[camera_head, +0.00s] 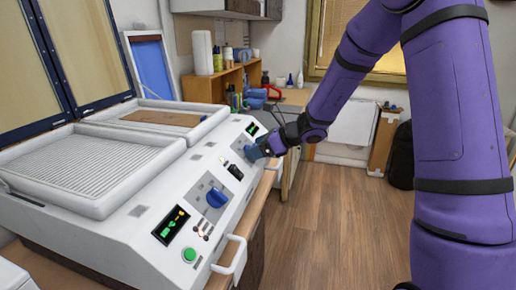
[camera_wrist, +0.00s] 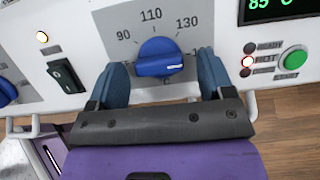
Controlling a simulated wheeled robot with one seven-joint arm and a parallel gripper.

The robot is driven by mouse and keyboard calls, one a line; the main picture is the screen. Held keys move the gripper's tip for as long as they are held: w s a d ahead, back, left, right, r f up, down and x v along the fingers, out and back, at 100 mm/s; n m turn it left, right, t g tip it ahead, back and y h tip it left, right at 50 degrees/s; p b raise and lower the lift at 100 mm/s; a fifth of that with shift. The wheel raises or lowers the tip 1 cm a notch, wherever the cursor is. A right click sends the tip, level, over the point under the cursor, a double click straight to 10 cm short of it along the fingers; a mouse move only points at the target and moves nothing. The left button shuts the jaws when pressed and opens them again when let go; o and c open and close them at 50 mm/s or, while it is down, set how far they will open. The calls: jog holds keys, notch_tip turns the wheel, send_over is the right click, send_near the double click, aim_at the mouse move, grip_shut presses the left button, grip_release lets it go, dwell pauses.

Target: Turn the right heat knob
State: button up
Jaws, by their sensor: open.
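The right heat knob (camera_wrist: 160,58) is a blue dial on a grey scale plate marked 90, 110 and 130. Its white mark points to the right. My gripper (camera_wrist: 162,74) is open, with one blue finger on each side of the knob. I see gaps between the fingers and the knob, so it does not look clamped. In the head view my gripper (camera_head: 261,150) is at the far end of the machine's front panel and largely hides this knob. A second blue knob (camera_head: 216,198) sits nearer on the same panel.
The white machine (camera_head: 120,222) has two trays with raised lids. A black rocker switch (camera_wrist: 66,75) is left of the knob. A green button (camera_wrist: 292,60) and a display reading 85 (camera_wrist: 278,7) are to the right. A white handle (camera_head: 231,257) juts from the front.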

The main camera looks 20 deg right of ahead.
jog(key=shift+d, duration=0.1)
jog(key=v, duration=1)
jog(key=shift+s+d+r, duration=0.15)
jog(key=shift+s+d, duration=0.05)
jog(key=shift+d, duration=0.05)
jog(key=s+a+r+n+g+h, duration=0.2)
jog(key=s+a+r+n, duration=0.15)
jog(key=s+n, duration=0.4)
jog(key=s+a+r+n+g+h, duration=0.1)
jog(key=s+a+r+n+g, duration=0.2)
jog(key=s+n, duration=0.45)
jog(key=s+d+r+n+t+h, duration=0.1)
jog(key=s+n+h, duration=0.1)
jog(key=s, duration=0.3)
jog(key=s+d+r+n+t+h, duration=0.1)
jog(key=s+d+r+n+h, duration=0.1)
jog(key=s+n, duration=0.3)
jog(key=s+d+r+n+t+h, duration=0.1)
jog(key=s+d+n+h, duration=0.1)
jog(key=s, duration=0.4)
jog(key=shift+s+r+n+h, duration=0.25)
jog(key=shift+r+n+h, duration=0.15)
jog(key=shift+n, duration=0.3)
